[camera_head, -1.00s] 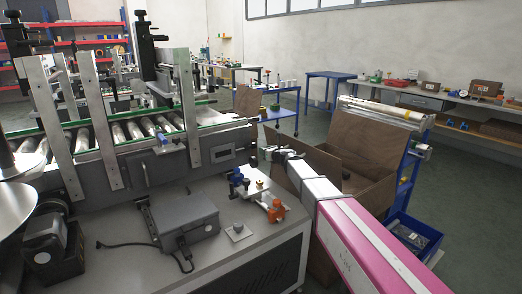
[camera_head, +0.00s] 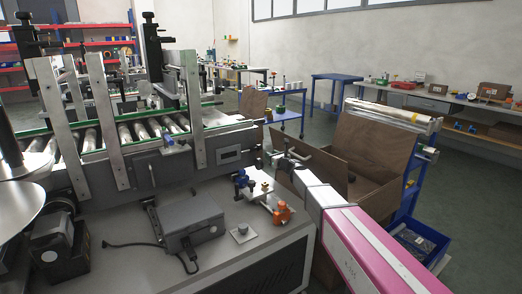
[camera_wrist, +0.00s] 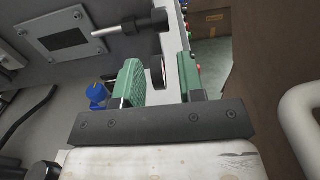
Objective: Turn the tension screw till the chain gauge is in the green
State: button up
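The chain gauge appears to be the small framed dark window (camera_head: 228,154) on the grey machine's side. In the wrist view it is a light plate with a dark window (camera_wrist: 66,39), and no green or needle can be made out. A metal rod with a black cylindrical knob (camera_wrist: 146,23), possibly the tension screw, stands out beside it. My gripper (camera_wrist: 160,65) is open, its green pads apart. A dark round end (camera_wrist: 157,72) shows between the pads; contact cannot be told. In the head view my gripper (camera_head: 283,158) is beside the machine's right end, its fingertips unclear.
A blue knob (camera_wrist: 96,93) is left of my gripper. Blue and orange clamp parts (camera_head: 280,213) and a grey box (camera_head: 190,218) lie on the machine's bench. A brown open carton (camera_head: 372,150) stands close on the right.

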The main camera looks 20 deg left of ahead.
aim_at(261, 148)
jog(key=x, duration=1)
jog(key=shift+w+a, duration=0.1)
jog(key=shift+w, duration=0.1)
jog(key=c, duration=0.6)
